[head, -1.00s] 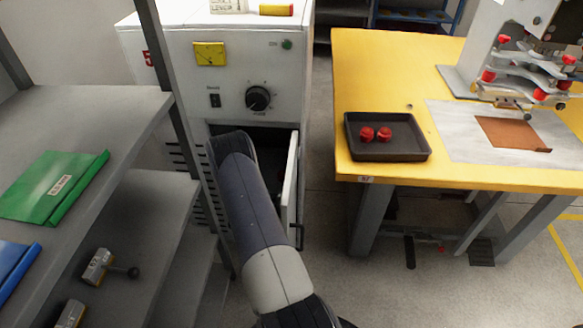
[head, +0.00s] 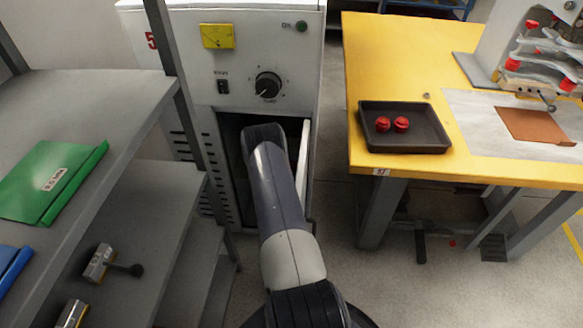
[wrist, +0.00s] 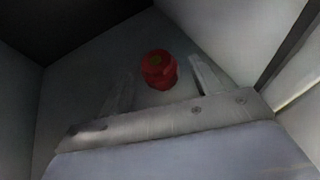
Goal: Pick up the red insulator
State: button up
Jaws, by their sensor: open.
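A red insulator (wrist: 158,70) stands on the grey floor of the cabinet compartment in the wrist view. My gripper (wrist: 163,78) is open, with one finger on each side of the insulator's near part. I cannot tell whether either finger touches it. In the head view my arm reaches into the open lower compartment of the white cabinet (head: 268,56), and the gripper and this insulator are hidden there. Two more red insulators, one on the left (head: 382,124) and one on the right (head: 401,123), sit in a black tray (head: 405,145) on the yellow table.
The cabinet's open door (head: 303,160) stands close at the right of my arm. A grey shelf (head: 75,105) with a green folder (head: 52,180) is at the left. The yellow table (head: 400,60) carries a machine (head: 510,60) at the right. Floor shows between cabinet and table.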

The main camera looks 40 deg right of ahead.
jog(key=shift+x, duration=1.6)
jog(key=shift+r, duration=0.1)
jog(key=shift+c, duration=0.3)
jog(key=c, duration=1)
notch_tip(320, 180, up, 10)
jog(key=shift+a+r, duration=0.1)
jog(key=s+a+r+n+t+y, duration=0.1)
jog(key=a+r, duration=0.5)
jog(key=a, duration=0.7)
jog(key=s+a+r+n+t+y, duration=0.1)
jog(key=a+r+n+t+y, duration=0.2)
jog(key=a, duration=0.9)
jog(key=s+a+r+n+t+y, duration=0.1)
jog(key=a+r+n+t+y, duration=0.1)
jog(key=a+r, duration=0.7)
jog(key=shift+a+r+n+t, duration=0.25)
jog(key=shift+a+n, duration=0.25)
jog(key=shift+a, duration=0.65)
jog(key=shift+a+r+n+t, duration=0.2)
jog(key=shift+a+n, duration=0.3)
jog(key=shift+a, duration=0.7)
